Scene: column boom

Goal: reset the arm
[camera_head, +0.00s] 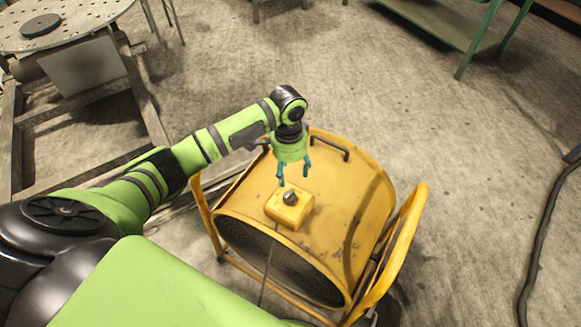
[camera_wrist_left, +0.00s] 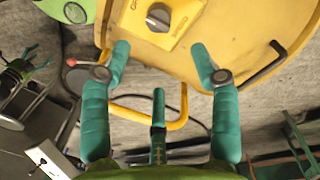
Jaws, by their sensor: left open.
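My left arm reaches in from the left in the head view. Its left gripper (camera_head: 294,172) is open and empty, with its teal fingers pointing down just above a yellow drum fan (camera_head: 345,215). On top of the fan is a yellow switch box (camera_head: 281,210) with a dark knob (camera_head: 290,198). The fingertips are close to the box, at its far side, and I see nothing between them. In the left wrist view the open left gripper (camera_wrist_left: 161,62) shows with the knob (camera_wrist_left: 158,17) beyond the fingertips. My right gripper is in neither view.
The fan has a yellow tube frame (camera_head: 408,232) and a black handle (camera_head: 330,147). A round perforated metal table (camera_head: 85,17) stands at the upper left. A green bench (camera_head: 440,25) stands at the upper right. A black cable (camera_head: 540,240) lies on the right; the concrete floor between is clear.

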